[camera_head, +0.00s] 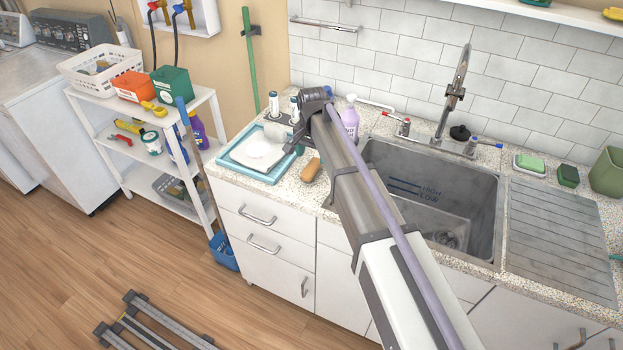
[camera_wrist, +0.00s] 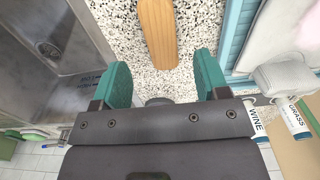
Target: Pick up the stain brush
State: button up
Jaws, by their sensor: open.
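The stain brush, seen as a long tan wooden back (camera_wrist: 158,32), lies on the speckled counter. In the head view its wooden end (camera_head: 310,170) shows beside my arm, between the blue-rimmed tray and the sink. My gripper (camera_wrist: 163,72) is open and empty, its two teal fingers spread wide. In the wrist view the brush lies in line with the gap between the fingers, above the gripper in the picture. The fingers do not touch it there. The brush's bristles are not visible.
The blue tray (camera_head: 228,169) with a white cloth (camera_head: 257,151) lies left of the brush. White bottles labelled WINE (camera_wrist: 264,120) and GRASS (camera_wrist: 292,118) stand close by. The sink (camera_head: 483,213) is to the right. A purple bottle (camera_head: 350,119) stands behind my arm.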

aim_at(312, 166)
jog(key=f+b, duration=0.2)
jog(key=f, duration=0.1)
jog(key=f+b, duration=0.3)
jog(key=shift+w+f, duration=0.2)
jog(key=shift+f, duration=0.15)
jog(key=shift+r, duration=0.3)
jog(key=c, duration=1.1)
notch_tip(312, 166, up, 10)
jog(key=p, duration=1)
jog(key=shift+r, duration=0.2)
jog(key=shift+f, duration=0.2)
